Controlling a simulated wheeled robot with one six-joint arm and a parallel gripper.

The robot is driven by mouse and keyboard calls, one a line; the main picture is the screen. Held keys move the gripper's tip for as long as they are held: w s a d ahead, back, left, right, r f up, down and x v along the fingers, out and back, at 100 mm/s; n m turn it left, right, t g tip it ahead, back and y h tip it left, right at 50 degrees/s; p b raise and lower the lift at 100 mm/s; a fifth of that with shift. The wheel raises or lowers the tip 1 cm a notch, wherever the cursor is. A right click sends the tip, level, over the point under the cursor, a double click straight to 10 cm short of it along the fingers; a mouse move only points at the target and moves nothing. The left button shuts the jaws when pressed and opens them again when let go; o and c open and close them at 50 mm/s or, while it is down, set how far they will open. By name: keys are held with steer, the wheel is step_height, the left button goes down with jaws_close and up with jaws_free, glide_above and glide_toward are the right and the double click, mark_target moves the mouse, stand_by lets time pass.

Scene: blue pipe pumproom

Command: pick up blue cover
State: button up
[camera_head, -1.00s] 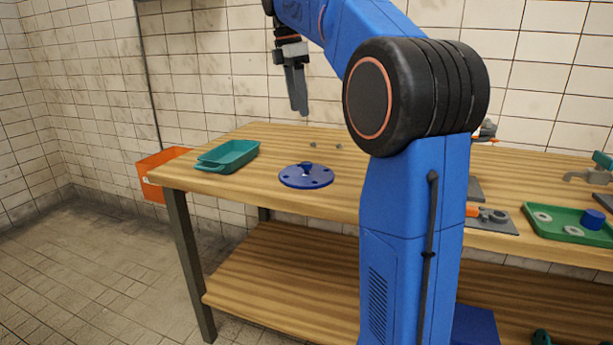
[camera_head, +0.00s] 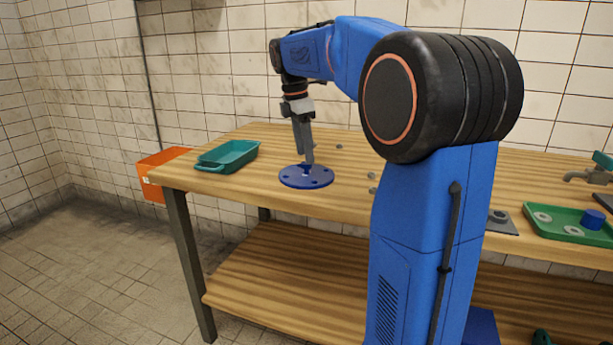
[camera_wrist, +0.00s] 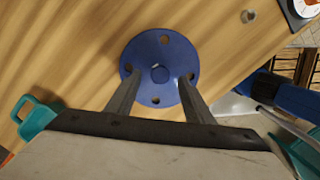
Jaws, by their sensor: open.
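The blue cover (camera_head: 306,177) is a round flat disc with several holes near its rim and a raised knob in the middle. It lies flat on the wooden table, left of my arm's column. It also shows in the wrist view (camera_wrist: 160,52). My gripper (camera_head: 307,160) points down over the cover with its fingertips close to the knob. In the wrist view my gripper (camera_wrist: 158,78) has its fingers apart, one on each side of the cover's middle. Whether the fingertips touch the cover cannot be told.
A teal tray (camera_head: 228,155) stands left of the cover on the wooden table (camera_head: 255,198). An orange bin (camera_head: 160,170) is beyond the table's left end. Small grey nuts (camera_head: 372,176) lie right of the cover. A green tray (camera_head: 560,238) holds a blue part at the right.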

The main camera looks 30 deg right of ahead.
mark_target(306, 170)
steer(key=shift+s+d+f, duration=0.1)
steer(key=shift+d+f, duration=0.05)
steer(key=shift+f, duration=1.2)
steer(key=shift+c, duration=0.3)
jaws_close()
